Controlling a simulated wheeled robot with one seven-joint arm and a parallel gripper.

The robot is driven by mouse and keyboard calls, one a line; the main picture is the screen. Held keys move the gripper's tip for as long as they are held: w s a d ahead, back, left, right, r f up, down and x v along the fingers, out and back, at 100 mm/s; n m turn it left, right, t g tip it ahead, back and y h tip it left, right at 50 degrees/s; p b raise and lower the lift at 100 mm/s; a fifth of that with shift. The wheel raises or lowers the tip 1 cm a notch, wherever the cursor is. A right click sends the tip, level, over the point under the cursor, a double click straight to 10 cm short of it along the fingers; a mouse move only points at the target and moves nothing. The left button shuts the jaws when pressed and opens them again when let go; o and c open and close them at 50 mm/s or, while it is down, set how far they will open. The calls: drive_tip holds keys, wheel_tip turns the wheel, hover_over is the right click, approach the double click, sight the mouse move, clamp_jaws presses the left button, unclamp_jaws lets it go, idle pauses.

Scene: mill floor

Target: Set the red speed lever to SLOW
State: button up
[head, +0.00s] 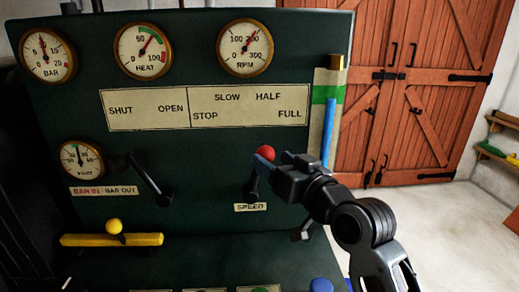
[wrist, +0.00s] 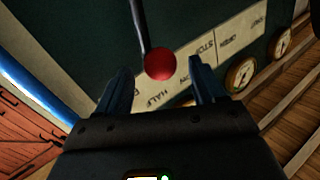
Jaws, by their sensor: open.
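The red speed lever has a red ball knob (head: 265,152) on a dark shaft that rises from a pivot above the SPEED label (head: 250,208). It leans slightly right of upright, with the knob roughly below the word HALF on the plate (head: 248,107); SLOW is further left. My gripper (head: 263,163) is open at the knob, coming from the right. In the wrist view the knob (wrist: 160,64) sits between the two blue fingertips, with gaps visible on both sides. Part of the shaft is hidden behind a finger in the head view.
A dark lever (head: 150,180) stands left on the panel, and a yellow bar with a yellow ball (head: 113,227) is lower left. Gauges, including the RPM gauge (head: 245,48), line the top. A blue-and-green column gauge (head: 328,130) stands close to my arm. Floor at right is clear.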

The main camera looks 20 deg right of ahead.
sight(260, 152)
drive_tip(key=w, duration=0.2)
drive_tip(key=w+a+p, duration=0.1)
drive_tip(key=w, duration=0.2)
drive_tip(key=shift+w, duration=0.35)
drive_tip(key=shift+a, duration=0.1)
clamp_jaws()
